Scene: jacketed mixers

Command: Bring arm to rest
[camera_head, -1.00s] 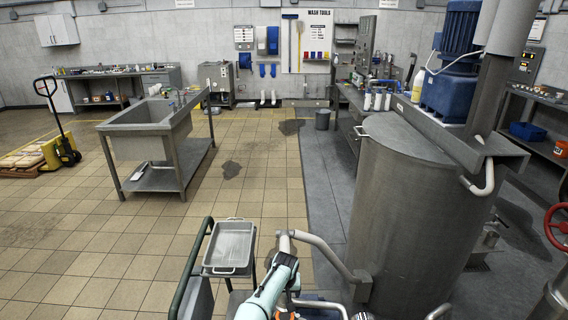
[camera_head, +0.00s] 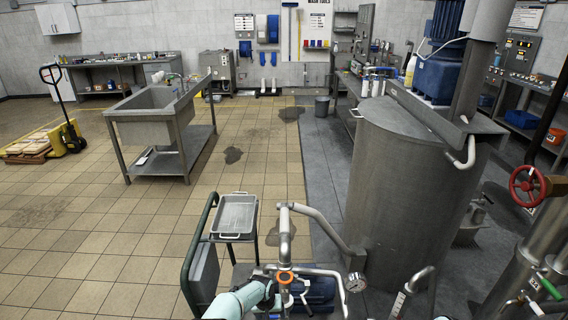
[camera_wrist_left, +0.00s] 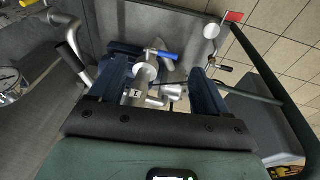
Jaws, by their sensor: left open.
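My left arm (camera_head: 238,301) comes in at the bottom edge of the head view, low beside the pipework. My left gripper (camera_wrist_left: 160,72) shows in the left wrist view with its two dark blue fingers spread apart. No object is held between them. Behind the gap lie metal pipe fittings and a small blue-handled valve (camera_wrist_left: 161,55). My right gripper is not in either view.
The big steel mixer vessel (camera_head: 405,195) is to the right. A cart with a metal tray (camera_head: 236,214) is left of the pipes.

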